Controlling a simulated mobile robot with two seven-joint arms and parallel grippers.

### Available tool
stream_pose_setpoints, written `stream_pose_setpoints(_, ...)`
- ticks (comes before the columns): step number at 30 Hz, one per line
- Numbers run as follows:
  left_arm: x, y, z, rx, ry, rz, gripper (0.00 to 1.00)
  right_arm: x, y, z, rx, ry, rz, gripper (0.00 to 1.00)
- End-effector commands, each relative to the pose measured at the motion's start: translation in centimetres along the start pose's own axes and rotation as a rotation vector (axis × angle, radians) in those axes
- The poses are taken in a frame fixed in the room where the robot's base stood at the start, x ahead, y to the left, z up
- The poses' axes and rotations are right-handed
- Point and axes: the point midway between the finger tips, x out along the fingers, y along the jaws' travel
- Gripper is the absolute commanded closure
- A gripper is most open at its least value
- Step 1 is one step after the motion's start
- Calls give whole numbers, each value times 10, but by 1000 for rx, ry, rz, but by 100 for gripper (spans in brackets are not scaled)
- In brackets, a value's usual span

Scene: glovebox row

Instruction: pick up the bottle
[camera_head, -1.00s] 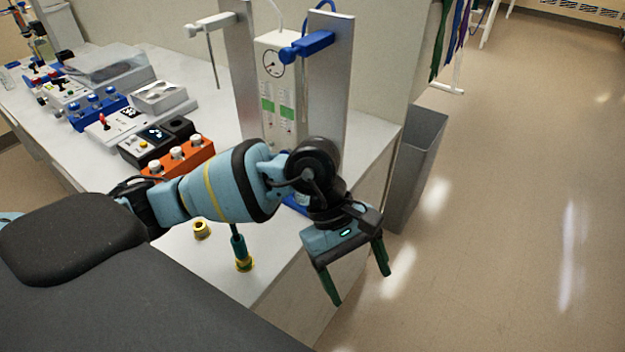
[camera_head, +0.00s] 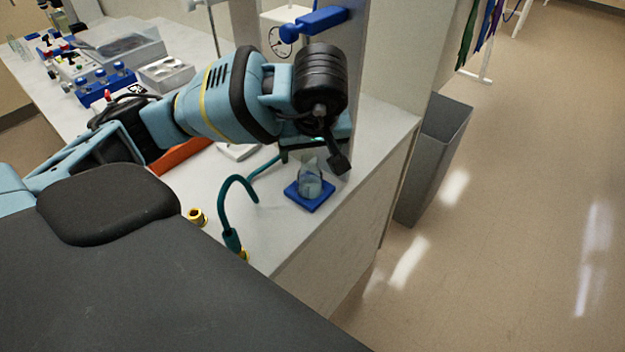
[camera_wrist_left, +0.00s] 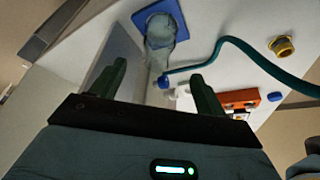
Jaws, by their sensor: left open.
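A small clear bottle (camera_head: 310,180) stands on a blue square pad (camera_head: 309,198) near the right end of the white bench. In the left wrist view the bottle (camera_wrist_left: 161,33) shows on the pad (camera_wrist_left: 179,14) beyond my fingertips. My left gripper (camera_wrist_left: 157,80) is open, its two green fingers apart with nothing between them. In the head view my left wrist is above and behind the bottle, and its fingers are mostly hidden. My right gripper does not show.
A curved green hose (camera_head: 226,205) stands left of the bottle, near a brass fitting (camera_head: 197,217). A metal upright panel with a blue clamp (camera_head: 318,21) rises behind. A grey bin (camera_head: 436,160) stands on the floor beyond the bench end.

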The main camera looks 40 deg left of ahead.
Motion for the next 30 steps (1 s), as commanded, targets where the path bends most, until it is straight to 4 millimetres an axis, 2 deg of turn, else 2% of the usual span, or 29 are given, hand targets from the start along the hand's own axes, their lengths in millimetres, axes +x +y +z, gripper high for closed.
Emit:
stream_pose_setpoints(1,14,0,3,1,-9,-6,25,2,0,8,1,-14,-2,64)
stream_pose_setpoints(7,28,0,0,-1,-1,-1,25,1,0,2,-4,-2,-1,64)
stream_pose_setpoints(14,31,0,0,-1,-1,0,25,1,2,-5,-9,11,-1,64)
stream_pose_setpoints(24,74,3,0,-1,-2,-1,25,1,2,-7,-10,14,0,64)
stream_pose_setpoints(30,81,3,0,0,0,1,25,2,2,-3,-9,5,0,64)
